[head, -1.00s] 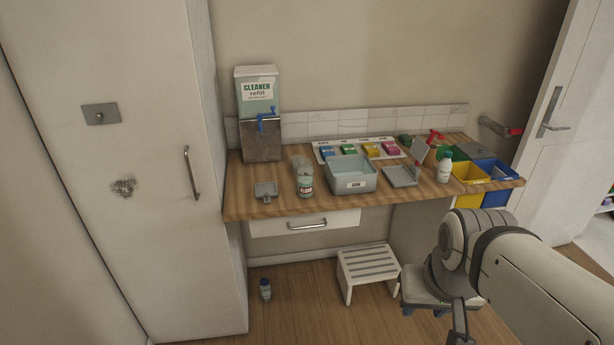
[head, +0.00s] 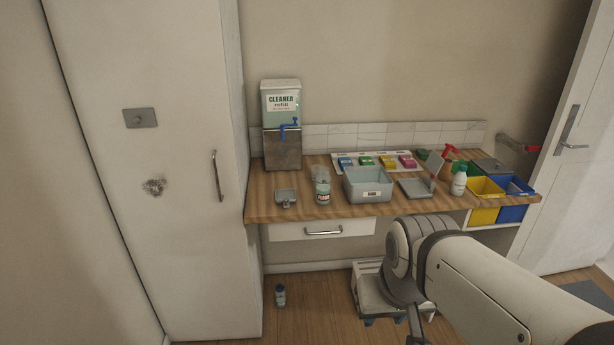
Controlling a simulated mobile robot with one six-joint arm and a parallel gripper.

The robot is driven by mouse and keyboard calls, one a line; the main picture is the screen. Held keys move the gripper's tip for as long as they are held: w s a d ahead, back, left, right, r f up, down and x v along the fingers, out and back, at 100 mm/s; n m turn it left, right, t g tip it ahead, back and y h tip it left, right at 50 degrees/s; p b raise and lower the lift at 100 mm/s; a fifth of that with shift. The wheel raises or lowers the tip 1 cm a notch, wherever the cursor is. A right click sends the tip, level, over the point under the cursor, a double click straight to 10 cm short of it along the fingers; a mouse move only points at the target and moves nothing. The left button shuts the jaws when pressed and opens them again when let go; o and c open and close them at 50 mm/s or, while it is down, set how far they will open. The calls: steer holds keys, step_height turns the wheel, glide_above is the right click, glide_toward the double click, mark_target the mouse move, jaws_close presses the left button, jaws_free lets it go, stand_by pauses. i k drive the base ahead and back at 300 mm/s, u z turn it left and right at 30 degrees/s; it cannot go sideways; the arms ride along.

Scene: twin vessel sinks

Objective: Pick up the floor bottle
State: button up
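The floor bottle (head: 280,295) is a small white bottle with a dark cap and a dark band. It stands upright on the wooden floor, below the counter and just right of the tall white cabinet. My arm reaches in from the lower right, and its wrist end is in front of the white step stool (head: 362,283), right of the bottle and apart from it. My gripper's fingers are not clearly seen; only a part of the arm's end shows at the bottom edge.
The wooden counter (head: 260,203) holds a cleaner dispenser (head: 282,125), a grey basin (head: 367,185), a labelled jar (head: 322,191), a white bottle (head: 459,183) and yellow and blue bins. The tall cabinet (head: 165,240) bounds the left. Floor around the bottle is clear.

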mark_target(324, 178)
steer(key=i, duration=1)
steer(key=u, duration=0.05)
